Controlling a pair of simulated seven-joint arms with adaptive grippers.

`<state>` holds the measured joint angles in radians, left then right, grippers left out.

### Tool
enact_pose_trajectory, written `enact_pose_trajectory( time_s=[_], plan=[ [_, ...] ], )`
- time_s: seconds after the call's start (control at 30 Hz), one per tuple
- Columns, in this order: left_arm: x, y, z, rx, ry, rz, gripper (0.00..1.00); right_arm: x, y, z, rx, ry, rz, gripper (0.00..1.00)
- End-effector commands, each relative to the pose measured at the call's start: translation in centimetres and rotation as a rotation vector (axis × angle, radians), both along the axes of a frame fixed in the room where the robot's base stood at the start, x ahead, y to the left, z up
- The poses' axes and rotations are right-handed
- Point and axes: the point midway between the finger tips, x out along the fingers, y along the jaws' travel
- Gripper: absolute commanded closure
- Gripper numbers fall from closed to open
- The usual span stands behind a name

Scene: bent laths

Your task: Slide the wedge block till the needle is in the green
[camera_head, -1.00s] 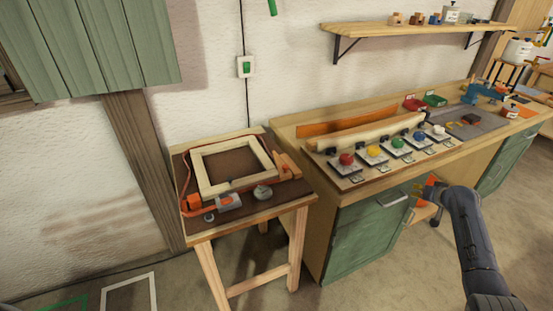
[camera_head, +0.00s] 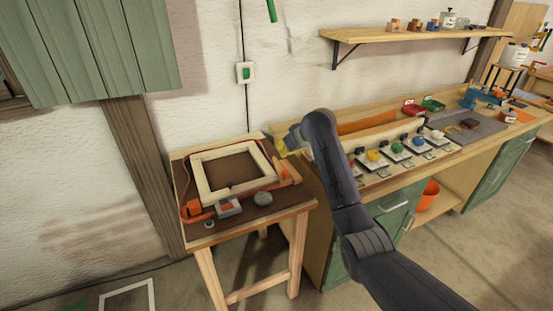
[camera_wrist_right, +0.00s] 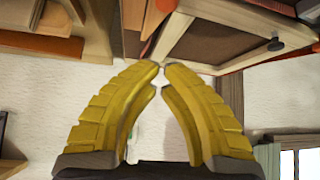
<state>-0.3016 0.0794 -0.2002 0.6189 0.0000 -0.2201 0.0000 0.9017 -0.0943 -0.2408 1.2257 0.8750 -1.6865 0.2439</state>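A pale wooden frame (camera_head: 198,177) lies on the dark top of a small wooden table, with an orange band around it. An orange-brown block (camera_head: 286,179), which looks like the wedge block, sits at the frame's right side. A grey device with orange (camera_head: 228,207) and a round grey piece (camera_head: 264,198) lie in front. I cannot make out a needle or green zone. My right gripper (camera_head: 283,146), with yellow fingers, is near the table's back right corner, apart from the block. In the right wrist view its fingertips (camera_wrist_right: 161,66) nearly meet, with nothing between them. My left gripper is not in view.
The long workbench (camera_head: 445,160) stands close on the right, with a row of coloured buttons (camera_head: 395,146) partly behind my right arm. A shelf (camera_head: 400,34) hangs above it. A wall switch (camera_head: 245,72) is behind the small table. An orange bucket (camera_head: 427,195) stands under the bench.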

Motion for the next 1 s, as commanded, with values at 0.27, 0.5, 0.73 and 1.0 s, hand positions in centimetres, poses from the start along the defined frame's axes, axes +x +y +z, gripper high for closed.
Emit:
enact_pose_trajectory(
  time_s=[0.27,0.5,0.73,1.0],
  plan=[
    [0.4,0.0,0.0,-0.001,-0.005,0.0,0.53,1.7,1.3,-2.3,0.001,0.003,0.001,1.0],
    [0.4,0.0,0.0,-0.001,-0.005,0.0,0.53,3.4,2.5,-4.6,0.0,0.002,0.0,1.0],
    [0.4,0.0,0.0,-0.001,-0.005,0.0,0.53,4.5,3.2,-6.0,0.001,0.002,0.001,1.0],
    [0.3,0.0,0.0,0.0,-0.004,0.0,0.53,5.3,3.8,-7.1,-0.001,0.001,0.0,1.0]
  ],
)
